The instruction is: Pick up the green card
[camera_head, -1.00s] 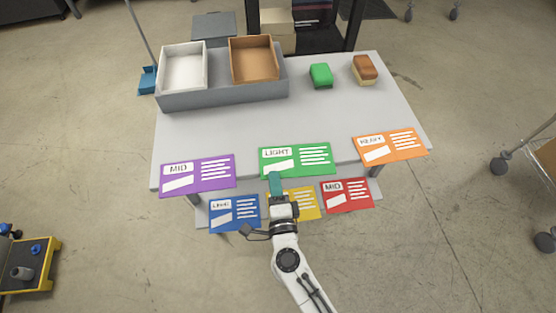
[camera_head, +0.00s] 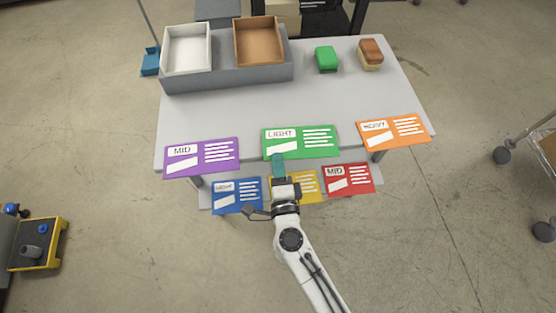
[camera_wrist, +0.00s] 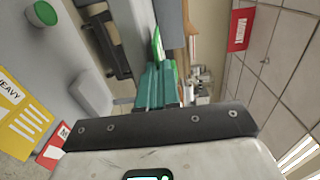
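The green card (camera_head: 300,143), marked LIGHT, lies at the middle of the table's front edge, between a purple card (camera_head: 201,158) and an orange card (camera_head: 393,132). My gripper (camera_head: 278,158) is at the green card's near edge, left of its middle, with its teal fingertips overlapping that edge. In the wrist view the green card (camera_wrist: 157,42) shows as a thin green sliver at the tips of the teal fingers (camera_wrist: 160,66). The fingers are close together and appear shut on its edge. Most of the card is hidden there.
The grey table (camera_head: 240,110) holds a white box (camera_head: 187,70) and a brown box (camera_head: 258,64) at the back left. A green sponge (camera_head: 326,58) and a brown block (camera_head: 370,53) stand back right. Blue (camera_head: 237,196), yellow (camera_head: 308,185) and red (camera_head: 349,179) cards lie on a lower shelf.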

